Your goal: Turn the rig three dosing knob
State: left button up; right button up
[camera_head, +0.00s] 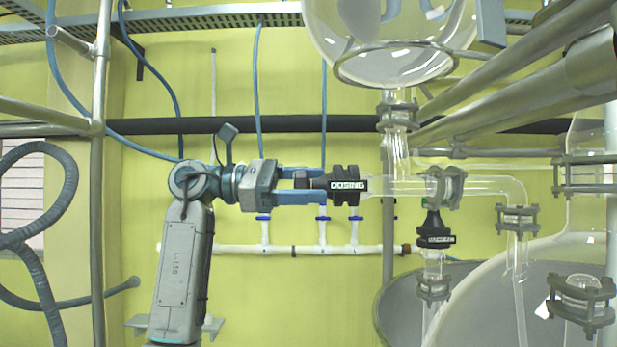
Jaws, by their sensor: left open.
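The black dosing knob (346,186), with a white label reading "DOSING", sits at the left end of a horizontal glass pipe. My left gripper (308,186) comes in from the left, level with the knob. Its two blue fingers are apart, one above and one below the knob's narrow left end, with the tips close to the knob's wide body. I cannot tell whether the fingers touch it. My right gripper is not in view.
A second labelled black knob (435,231) stands lower right on the glass line. A round glass vessel (392,35) hangs above, with metal pipes (520,75) at upper right. A white pipe with blue valves (290,250) runs along the wall behind. Blue hoses (35,210) hang at left.

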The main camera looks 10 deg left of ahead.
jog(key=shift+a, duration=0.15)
pick_arm(q)
jog(key=c, duration=1)
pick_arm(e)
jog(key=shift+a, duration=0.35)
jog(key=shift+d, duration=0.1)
